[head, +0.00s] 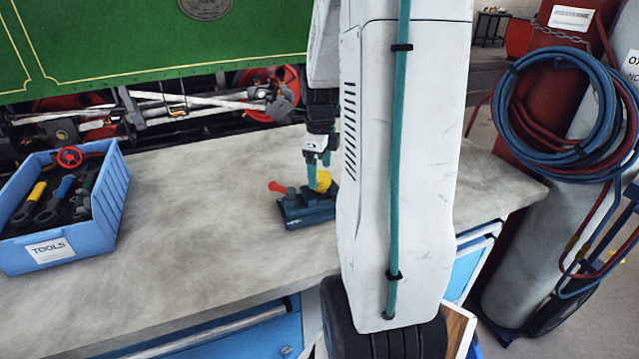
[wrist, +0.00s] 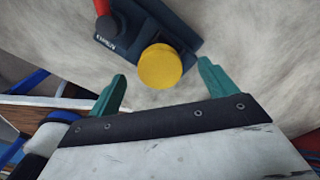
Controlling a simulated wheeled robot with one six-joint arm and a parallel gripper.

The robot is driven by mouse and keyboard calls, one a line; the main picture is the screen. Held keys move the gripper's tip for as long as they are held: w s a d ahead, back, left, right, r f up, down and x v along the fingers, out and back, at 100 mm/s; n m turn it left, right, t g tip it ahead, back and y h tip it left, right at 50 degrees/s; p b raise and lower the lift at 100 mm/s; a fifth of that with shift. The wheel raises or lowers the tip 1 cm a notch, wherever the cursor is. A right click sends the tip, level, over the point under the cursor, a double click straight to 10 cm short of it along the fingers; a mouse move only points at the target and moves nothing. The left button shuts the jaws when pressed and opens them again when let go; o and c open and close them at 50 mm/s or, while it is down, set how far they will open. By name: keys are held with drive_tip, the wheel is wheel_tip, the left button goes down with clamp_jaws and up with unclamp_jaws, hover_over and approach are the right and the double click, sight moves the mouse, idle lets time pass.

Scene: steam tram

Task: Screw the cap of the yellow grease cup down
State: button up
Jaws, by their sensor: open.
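The yellow grease cup (head: 323,180) stands on a dark blue-grey base block (head: 300,211) on the workbench. In the wrist view its round yellow cap (wrist: 160,66) shows from above, on the dark block (wrist: 126,28). A red-ended part (head: 277,187) sits on the same block, left of the cup. My gripper (head: 318,160) is just above the cup in the head view. In the wrist view my gripper's teal fingers (wrist: 157,84) are spread apart with nothing between them gripped. Whether a finger touches the cap is not clear. My arm hides the block's right end in the head view.
A blue tool crate (head: 112,205) with several tools stands at the bench's left. The bench top (head: 200,190) between crate and block is clear. A green tram body (head: 120,40) with wheels and rods is behind. Coiled hoses (head: 515,110) and a gas cylinder are at right.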

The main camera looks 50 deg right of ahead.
drive_tip(key=shift+r, duration=1.75)
drive_tip(key=shift+c, duration=1.2)
drive_tip(key=shift+r, duration=0.3)
drive_tip(key=shift+c, duration=0.8)
wheel_tip(320, 180, up, 2)
drive_tip(key=shift+w+d+r+n, duration=0.1)
drive_tip(key=shift+r+n, duration=0.05)
drive_tip(key=shift+n, duration=0.95)
drive_tip(key=n, duration=0.3)
drive_tip(key=shift+r+n, duration=0.2)
drive_tip(key=shift+n, duration=0.1)
drive_tip(key=shift+f, duration=1.4)
